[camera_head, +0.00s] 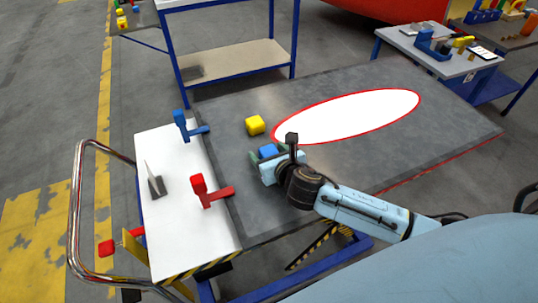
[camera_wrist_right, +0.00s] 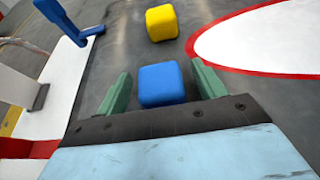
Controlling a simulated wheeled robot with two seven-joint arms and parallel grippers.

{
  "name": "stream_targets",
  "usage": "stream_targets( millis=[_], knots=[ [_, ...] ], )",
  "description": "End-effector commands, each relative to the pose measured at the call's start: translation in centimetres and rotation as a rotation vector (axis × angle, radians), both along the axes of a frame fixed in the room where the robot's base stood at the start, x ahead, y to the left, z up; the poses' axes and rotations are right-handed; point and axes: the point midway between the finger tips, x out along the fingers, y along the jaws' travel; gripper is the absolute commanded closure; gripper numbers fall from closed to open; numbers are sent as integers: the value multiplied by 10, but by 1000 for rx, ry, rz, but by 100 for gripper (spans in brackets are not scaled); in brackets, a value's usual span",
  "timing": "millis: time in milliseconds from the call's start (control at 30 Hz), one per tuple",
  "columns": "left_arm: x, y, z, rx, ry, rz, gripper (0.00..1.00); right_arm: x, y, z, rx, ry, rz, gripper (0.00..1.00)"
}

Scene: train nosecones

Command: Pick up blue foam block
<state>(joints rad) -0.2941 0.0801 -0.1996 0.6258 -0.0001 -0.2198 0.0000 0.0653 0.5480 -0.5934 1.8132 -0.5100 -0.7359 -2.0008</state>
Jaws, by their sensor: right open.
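The blue foam block (camera_head: 267,151) rests on the grey table top (camera_head: 350,165), left of the white oval. In the right wrist view the blue block (camera_wrist_right: 161,84) lies between the two green fingers of my right gripper (camera_wrist_right: 160,88), with a gap on each side. The right gripper (camera_head: 266,155) is open at the block and partly hides it in the head view. My left gripper is not in view.
A yellow block (camera_head: 255,125) sits just beyond the blue one. A white oval with a red rim (camera_head: 350,115) is to the right. A blue clamp (camera_head: 188,127) and a red clamp (camera_head: 209,191) stand at the left edge, beside a white cart top (camera_head: 165,215).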

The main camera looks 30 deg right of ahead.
Motion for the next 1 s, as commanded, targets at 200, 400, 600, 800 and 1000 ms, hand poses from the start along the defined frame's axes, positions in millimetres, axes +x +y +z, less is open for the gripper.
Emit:
stream_targets(
  millis=[200, 400, 600, 800, 1000],
  knots=[
    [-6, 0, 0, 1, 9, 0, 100, 1, 0, 0, 0, 0, 0, 31],
    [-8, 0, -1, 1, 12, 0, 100, 1, 0, 0, 0, 0, 0, 54],
    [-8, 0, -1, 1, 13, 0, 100, 1, 0, 0, -1, 0, 0, 78],
    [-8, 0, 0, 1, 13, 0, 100, 1, 0, 1, -1, 0, 0, 78],
    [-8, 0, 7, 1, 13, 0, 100, 2, -1, 25, -2, -4, 2, 78]
  ],
)
